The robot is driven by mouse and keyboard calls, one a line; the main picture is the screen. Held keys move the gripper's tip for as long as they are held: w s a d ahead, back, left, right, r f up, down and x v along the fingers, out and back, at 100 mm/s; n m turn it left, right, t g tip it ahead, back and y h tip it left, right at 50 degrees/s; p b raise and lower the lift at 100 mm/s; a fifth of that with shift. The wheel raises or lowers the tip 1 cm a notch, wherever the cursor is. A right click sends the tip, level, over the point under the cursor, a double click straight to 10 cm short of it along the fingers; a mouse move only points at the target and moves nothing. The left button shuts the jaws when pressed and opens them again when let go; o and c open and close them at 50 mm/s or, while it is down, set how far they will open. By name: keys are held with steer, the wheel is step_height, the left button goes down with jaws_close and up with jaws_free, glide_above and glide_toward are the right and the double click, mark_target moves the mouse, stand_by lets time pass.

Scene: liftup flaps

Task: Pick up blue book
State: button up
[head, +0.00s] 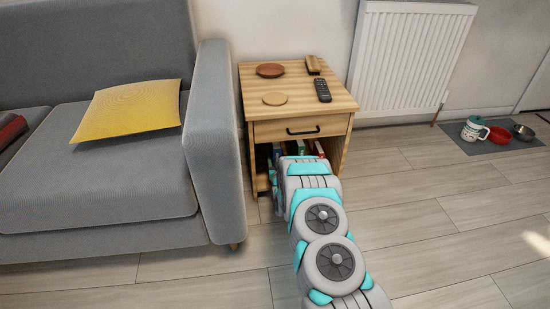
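Several upright books stand in the open lower shelf of the wooden side table (336,103), partly hidden behind my arm. A red-edged book (320,148) and a green-edged book (303,148) show at the shelf's right side. I cannot clearly pick out a blue book; my arm and the shadow hide much of the shelf. My arm reaches to the front of this shelf. My gripper's fingers are hidden behind my own arm, so I cannot see what they touch.
The drawer (300,127) above the shelf is closed. A remote (322,90), a brown dish (270,70) and a round coaster (274,98) lie on top. A grey sofa (215,140) stands close on the left. A radiator (410,60) is behind right.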

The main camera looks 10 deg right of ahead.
jaws_close()
stand_by(0.6)
